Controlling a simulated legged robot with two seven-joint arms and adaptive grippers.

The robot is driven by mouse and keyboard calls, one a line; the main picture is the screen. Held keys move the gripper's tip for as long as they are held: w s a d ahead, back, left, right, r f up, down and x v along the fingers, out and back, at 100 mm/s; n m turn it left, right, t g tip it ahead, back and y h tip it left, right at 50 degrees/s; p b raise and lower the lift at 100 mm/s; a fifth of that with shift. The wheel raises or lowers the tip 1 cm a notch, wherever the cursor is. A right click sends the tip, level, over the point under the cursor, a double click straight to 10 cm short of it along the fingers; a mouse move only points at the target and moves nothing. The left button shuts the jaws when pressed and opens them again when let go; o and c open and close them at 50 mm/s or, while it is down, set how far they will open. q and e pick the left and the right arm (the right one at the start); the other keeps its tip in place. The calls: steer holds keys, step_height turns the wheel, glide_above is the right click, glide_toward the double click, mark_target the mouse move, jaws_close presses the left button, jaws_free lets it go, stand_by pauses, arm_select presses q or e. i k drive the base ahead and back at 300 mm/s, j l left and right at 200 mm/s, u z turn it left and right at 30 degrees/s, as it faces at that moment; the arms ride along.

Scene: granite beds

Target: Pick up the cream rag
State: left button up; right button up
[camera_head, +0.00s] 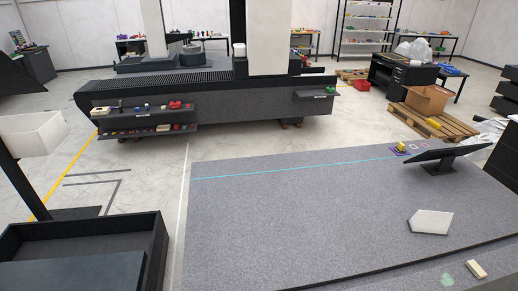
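No gripper of mine is in the head view. A grey speckled granite bed (290,220) fills the lower right. A smaller cream, block-like piece (476,269) lies nearer, on the front strip of the granite. I cannot tell for sure which of these two is the cream rag. Nothing touches either piece.
A black angled panel on a stand (447,152) and a small yellow item (402,147) stand at the bed's far right. A pale green smear (446,280) marks the front strip. A dark bin (85,250) stands at lower left. The bed's middle is clear.

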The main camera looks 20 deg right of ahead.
mark_target(475, 270)
steer(key=z, duration=2.75)
steer(key=i+l, duration=0.1)
steer(key=i, duration=0.15)
